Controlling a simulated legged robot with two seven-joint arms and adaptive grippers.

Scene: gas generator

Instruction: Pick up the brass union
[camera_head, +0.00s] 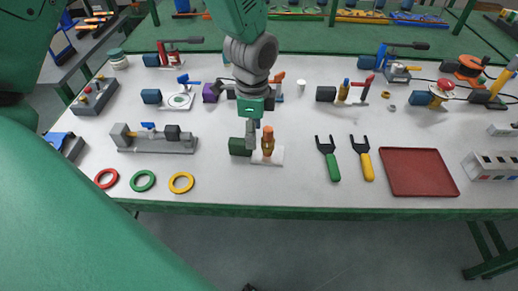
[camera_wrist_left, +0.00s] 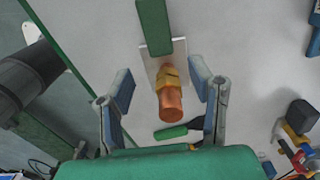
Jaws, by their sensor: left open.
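In the left wrist view, the union (camera_wrist_left: 170,92) shows between the two spread fingers (camera_wrist_left: 162,88), with clear gaps on both sides. The gripper is open and empty. My right gripper is out of view.
Red, green and yellow rings (camera_head: 143,181) lie at front left, near a grey fixture (camera_head: 154,140). Green and yellow forked tools (camera_head: 328,160) and a red tray (camera_head: 418,172) lie to the right. Several valves and fittings stand along the back.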

